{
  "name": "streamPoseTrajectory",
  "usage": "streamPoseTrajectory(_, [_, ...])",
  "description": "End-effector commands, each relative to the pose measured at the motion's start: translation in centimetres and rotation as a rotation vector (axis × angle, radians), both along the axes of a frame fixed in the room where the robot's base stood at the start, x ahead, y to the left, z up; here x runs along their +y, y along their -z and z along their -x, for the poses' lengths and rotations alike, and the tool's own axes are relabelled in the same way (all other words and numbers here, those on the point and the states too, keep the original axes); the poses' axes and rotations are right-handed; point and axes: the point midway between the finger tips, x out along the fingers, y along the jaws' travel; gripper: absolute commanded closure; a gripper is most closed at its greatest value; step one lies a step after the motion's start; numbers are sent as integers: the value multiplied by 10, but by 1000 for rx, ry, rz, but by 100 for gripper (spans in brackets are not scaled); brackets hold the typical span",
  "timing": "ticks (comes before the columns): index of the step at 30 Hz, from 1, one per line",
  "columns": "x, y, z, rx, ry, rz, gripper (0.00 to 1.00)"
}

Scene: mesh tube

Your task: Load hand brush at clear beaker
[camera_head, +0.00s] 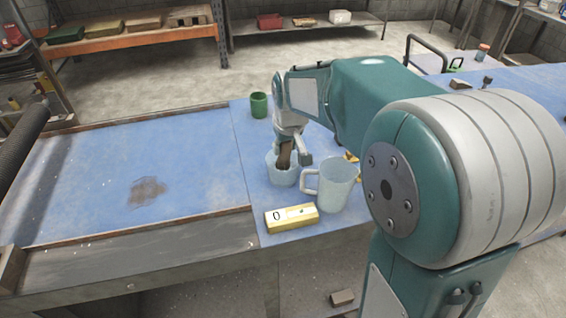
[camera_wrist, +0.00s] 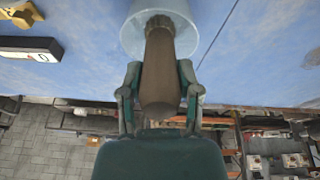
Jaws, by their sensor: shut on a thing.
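The hand brush (camera_head: 285,155) has a brown handle, also in the wrist view (camera_wrist: 159,75). My gripper (camera_wrist: 158,82) is shut on this handle. The clear beaker (camera_head: 274,177) stands on the blue table, and my gripper (camera_head: 295,158) is right above it. In the wrist view the brush's dark bristle end lies within the round rim of the beaker (camera_wrist: 131,37). How deep the bristles reach, and whether they touch the bottom, cannot be told.
A clear jug with a handle (camera_head: 335,185) stands close right of the beaker. A yellow box marked 0 (camera_head: 291,218) lies in front. A green mug (camera_head: 259,105) stands behind. The blue table's left part (camera_head: 100,165) is mostly clear.

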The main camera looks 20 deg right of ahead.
Motion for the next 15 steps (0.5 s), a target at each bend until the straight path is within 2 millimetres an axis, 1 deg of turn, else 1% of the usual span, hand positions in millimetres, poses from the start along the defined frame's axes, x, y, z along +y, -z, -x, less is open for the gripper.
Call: streamPoseTrajectory(15, [0,-36,0,-2,0,0,100])
